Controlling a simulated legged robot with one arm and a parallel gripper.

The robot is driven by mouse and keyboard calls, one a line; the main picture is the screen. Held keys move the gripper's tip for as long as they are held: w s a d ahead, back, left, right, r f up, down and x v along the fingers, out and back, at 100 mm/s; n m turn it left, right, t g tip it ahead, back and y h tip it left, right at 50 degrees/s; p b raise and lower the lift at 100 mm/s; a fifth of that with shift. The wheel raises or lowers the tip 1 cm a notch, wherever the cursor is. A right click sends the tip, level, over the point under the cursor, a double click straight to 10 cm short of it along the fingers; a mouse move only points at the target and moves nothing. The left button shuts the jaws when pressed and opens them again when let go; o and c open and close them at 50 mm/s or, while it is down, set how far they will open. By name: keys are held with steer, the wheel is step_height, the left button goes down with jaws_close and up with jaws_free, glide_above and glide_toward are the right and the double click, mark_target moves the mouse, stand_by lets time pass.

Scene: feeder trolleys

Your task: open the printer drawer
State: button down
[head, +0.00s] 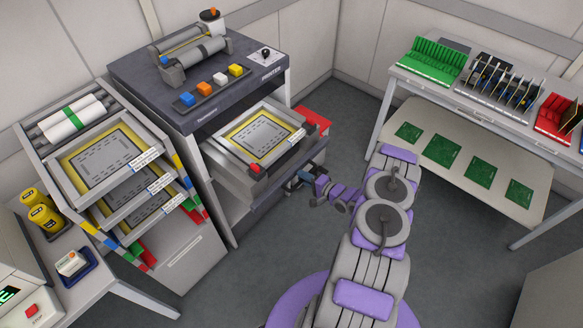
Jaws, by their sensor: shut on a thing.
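The printer (195,115) is a cabinet with a dark top, at the upper middle left of the head view. Its drawer (228,172) sticks out from the front below that top. The handle and the fingertips are small and partly hidden there.
A rack of stencil frames (110,155) stands left of the printer. A red piece (312,121) shows behind the drawer. A table with green boards (475,171) on its lower shelf stands at right. The floor between is clear.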

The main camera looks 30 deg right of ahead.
steer(key=f+v, duration=0.1)
steer(key=v, duration=0.6)
steer(key=shift+s+f+p, duration=0.35)
steer(key=shift+f, duration=0.05)
steer(key=c, duration=1.2)
jaws_free()
steer(key=shift+w, duration=0.15)
steer(key=shift+o, duration=0.2)
steer(key=shift+d, duration=0.1)
steer(key=p+v, duration=0.1)
steer(key=v, duration=1.6)
steer(key=shift+s+p, duration=0.25)
steer(key=shift+p, duration=0.15)
steer(key=shift+d, duration=0.1)
